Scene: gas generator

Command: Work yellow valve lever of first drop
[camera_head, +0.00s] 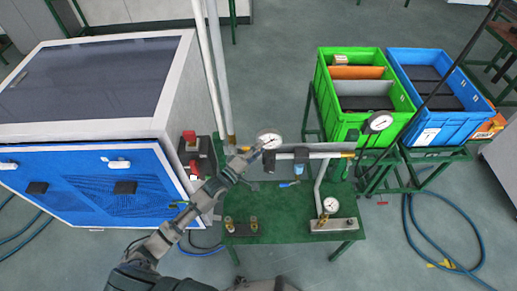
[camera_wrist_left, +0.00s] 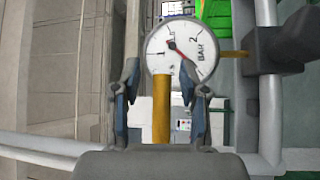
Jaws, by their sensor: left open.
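A yellow valve lever (camera_wrist_left: 160,112) stands upright in the left wrist view, between the two fingers of my left gripper (camera_wrist_left: 160,95). The fingers are open, with a visible gap on each side of the lever. Its lower end is hidden behind the gripper body. In the head view my left gripper (camera_head: 257,153) reaches the pipework just beside a round white gauge (camera_head: 268,138). The gauge also shows in the left wrist view (camera_wrist_left: 180,47), behind the lever's top. Little of the lever can be made out in the head view. My right gripper is not seen.
The green table (camera_head: 280,207) carries pipes, a second gauge (camera_head: 330,205) and brass fittings (camera_head: 240,225). A blue-and-white cabinet (camera_head: 110,190) stands left. Green (camera_head: 325,90) and blue (camera_head: 425,140) crates stand right. Upright pipes (camera_head: 215,65) rise close by my left arm.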

